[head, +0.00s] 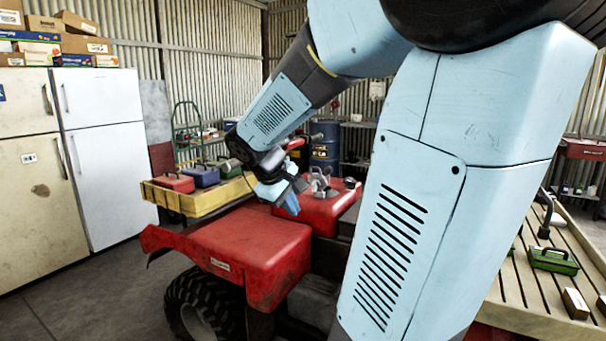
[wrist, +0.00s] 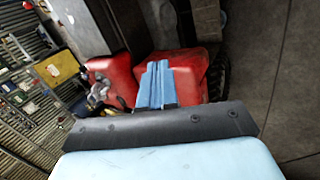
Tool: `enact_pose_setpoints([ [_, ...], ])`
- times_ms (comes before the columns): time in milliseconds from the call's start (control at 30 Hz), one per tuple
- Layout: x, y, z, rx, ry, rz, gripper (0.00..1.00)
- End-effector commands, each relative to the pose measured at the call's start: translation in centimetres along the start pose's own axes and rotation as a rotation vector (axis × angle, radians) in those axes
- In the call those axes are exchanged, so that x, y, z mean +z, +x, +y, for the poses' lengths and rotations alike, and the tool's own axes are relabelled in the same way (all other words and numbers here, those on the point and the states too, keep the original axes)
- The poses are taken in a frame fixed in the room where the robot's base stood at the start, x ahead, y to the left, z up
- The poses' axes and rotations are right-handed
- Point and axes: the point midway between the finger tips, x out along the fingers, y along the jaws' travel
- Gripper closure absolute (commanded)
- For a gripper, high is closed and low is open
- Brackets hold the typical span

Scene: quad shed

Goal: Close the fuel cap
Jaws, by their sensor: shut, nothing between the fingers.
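The grey metal fuel cap (head: 320,182) sits on top of the red fuel tank (head: 322,212) of the quad. Part of it sticks up, but it is too small to tell its exact angle. In the wrist view the fuel cap (wrist: 97,93) shows left of my fingers, on the red tank (wrist: 122,78). My gripper (head: 292,208) is above the red bodywork, just left of the cap and apart from it. In the wrist view my gripper (wrist: 157,68) has its light blue fingers together, with nothing between them.
The quad's red front body (head: 245,245) lies below and left of my gripper. A yellow rack (head: 200,201) with toolboxes is behind it. A slatted wooden rack (head: 520,290) with a green toolbox (head: 553,261) is at right. Two fridges (head: 105,150) stand at left. My arm hides much of the right middle.

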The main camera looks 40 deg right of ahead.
Motion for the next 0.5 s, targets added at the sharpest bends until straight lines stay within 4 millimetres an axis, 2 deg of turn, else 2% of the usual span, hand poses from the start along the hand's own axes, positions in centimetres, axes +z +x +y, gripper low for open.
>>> enact_pose_setpoints([
  [100, -1.5, 2.6, 2.9, 0.091, -0.089, -0.089, 1.00],
  [500, -6.6, 10.4, 12.3, 0.410, -0.436, -0.373, 1.00],
])
